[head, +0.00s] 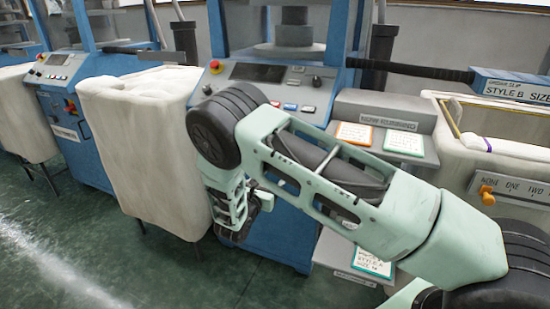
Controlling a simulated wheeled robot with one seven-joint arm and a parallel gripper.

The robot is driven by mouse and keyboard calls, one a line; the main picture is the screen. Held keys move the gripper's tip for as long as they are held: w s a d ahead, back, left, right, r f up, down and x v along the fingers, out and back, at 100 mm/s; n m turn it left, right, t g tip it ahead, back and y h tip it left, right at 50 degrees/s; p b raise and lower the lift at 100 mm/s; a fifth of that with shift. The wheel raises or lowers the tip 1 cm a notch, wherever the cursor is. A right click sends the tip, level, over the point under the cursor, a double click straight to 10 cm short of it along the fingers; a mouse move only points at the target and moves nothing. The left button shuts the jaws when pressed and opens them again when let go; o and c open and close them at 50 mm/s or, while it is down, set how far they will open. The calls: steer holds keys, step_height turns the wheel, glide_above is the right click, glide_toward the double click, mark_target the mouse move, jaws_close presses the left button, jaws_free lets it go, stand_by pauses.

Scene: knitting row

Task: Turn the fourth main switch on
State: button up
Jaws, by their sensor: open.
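A blue knitting machine (262,71) stands in the middle, with a sloping control panel with a red-and-yellow button (214,66), a dark screen and small buttons. My arm crosses in front of it, and my gripper (243,226) hangs before its lower blue front, open; its fingertips are hard to make out. Any main switch on this front is hidden behind my arm and gripper. On the blue machine to the left (78,66), a small red-and-yellow switch (70,107) shows on the front above a label plate (66,132); its setting is too small to read.
A cream fabric bin (135,150) stands just left of my gripper. At right are a grey ledge (375,108) with two cards, a lower shelf, and a bin with an orange selector knob (487,195). The green floor (110,245) at front left is clear.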

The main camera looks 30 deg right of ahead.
steer(key=x, duration=1.7)
steer(key=shift+w+d, duration=0.15)
steer(key=shift+w, duration=0.05)
steer(key=c, duration=0.7)
